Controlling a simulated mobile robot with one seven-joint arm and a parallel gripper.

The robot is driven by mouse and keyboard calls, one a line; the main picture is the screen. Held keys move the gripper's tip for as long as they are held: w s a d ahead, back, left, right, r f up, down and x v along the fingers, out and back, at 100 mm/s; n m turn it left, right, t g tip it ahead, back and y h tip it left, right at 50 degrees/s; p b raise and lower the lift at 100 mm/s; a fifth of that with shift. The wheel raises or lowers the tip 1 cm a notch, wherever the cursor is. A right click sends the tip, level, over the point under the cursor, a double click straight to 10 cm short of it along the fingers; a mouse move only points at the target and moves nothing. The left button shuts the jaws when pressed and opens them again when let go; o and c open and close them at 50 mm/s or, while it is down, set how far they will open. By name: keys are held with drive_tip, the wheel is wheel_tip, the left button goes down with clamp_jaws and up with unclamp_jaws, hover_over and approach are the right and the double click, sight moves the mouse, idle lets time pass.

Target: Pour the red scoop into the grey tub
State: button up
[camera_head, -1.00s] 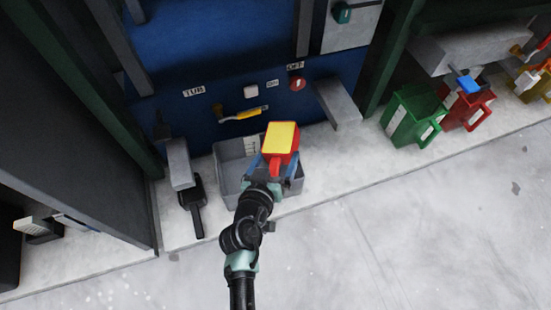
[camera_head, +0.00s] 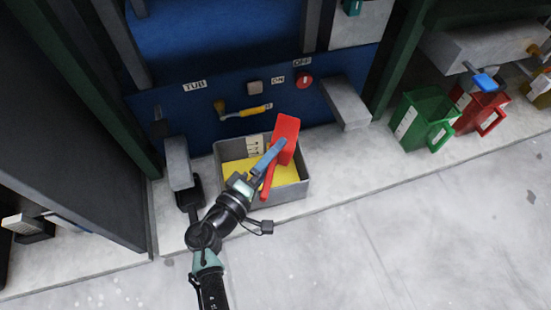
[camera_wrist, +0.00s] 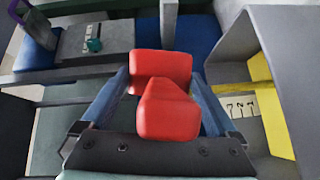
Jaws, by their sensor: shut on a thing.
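The red scoop (camera_head: 287,137) is tipped on its side above the grey tub (camera_head: 290,191). My gripper (camera_head: 268,161) is shut on its handle; the blue fingers sit on either side of it. Whether any yellow is left in the scoop is hidden.
A black scoop (camera_head: 190,192) lies left of the tub, close to my arm. A grey block (camera_head: 345,102) juts out to the right. Green (camera_head: 425,115) and red (camera_head: 481,109) jugs stand right.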

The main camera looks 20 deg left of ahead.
drive_tip(key=n+b, duration=0.1)
drive_tip(key=n+t+b, duration=0.1)
drive_tip(key=shift+a+f+n, duration=0.3)
drive_tip(key=shift+a+f, duration=0.05)
drive_tip(key=shift+a, duration=0.05)
drive_tip(key=n, duration=0.1)
drive_tip(key=a+n+t+b, duration=0.1)
drive_tip(key=n, duration=0.2)
drive_tip(key=shift+a+r+t, duration=0.15)
drive_tip(key=shift+r+t, duration=0.15)
idle(0.7)
